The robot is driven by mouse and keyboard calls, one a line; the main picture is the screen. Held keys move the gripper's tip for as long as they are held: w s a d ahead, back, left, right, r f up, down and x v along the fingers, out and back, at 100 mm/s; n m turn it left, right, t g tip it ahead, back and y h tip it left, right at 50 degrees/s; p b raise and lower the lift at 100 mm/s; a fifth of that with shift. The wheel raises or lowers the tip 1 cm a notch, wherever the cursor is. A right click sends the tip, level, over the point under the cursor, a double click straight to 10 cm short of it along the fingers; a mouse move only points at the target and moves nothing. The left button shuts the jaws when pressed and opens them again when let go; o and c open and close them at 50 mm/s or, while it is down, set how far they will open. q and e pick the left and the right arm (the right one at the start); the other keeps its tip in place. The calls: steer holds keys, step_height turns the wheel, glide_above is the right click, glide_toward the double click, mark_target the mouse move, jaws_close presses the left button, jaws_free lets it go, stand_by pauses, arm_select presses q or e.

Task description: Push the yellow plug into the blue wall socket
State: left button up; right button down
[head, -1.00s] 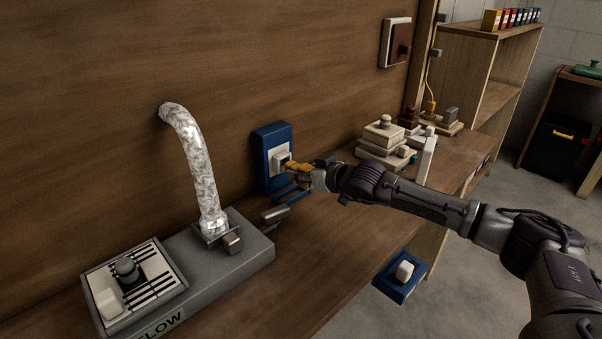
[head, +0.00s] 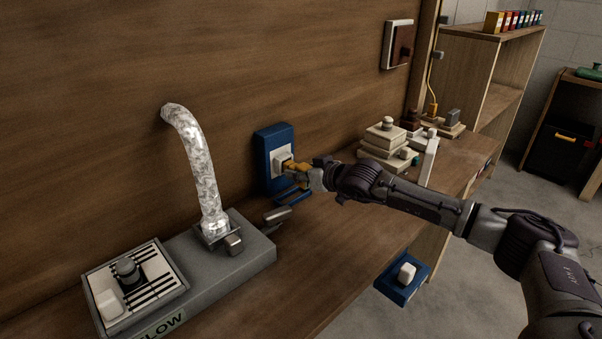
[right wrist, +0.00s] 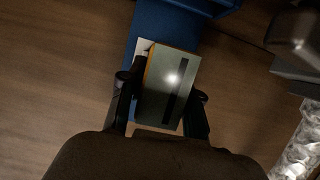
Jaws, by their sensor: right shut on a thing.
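The yellow plug (head: 289,167) is between the fingers of my right gripper (head: 297,172), at the face of the blue wall socket (head: 266,142). The socket has a white raised front and is fixed to the wooden wall. In the right wrist view the right gripper (right wrist: 160,103) is shut on the plug (right wrist: 168,88), whose grey back and yellow edge show. The blue socket (right wrist: 160,30) and part of its white front show just beyond it. The plug's front end is hidden, so I cannot tell how deep it sits. My left gripper is not in view.
A grey heater unit (head: 240,258) with a silver duct (head: 192,165) stands left of the socket. Pale stacked blocks (head: 380,145) lie to the right, behind my arm.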

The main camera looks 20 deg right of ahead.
steer(key=shift+w+a, duration=0.3)
steer(key=shift+w, duration=0.65)
steer(key=c, duration=0.7)
jaws_free()
steer(key=v, duration=1.2)
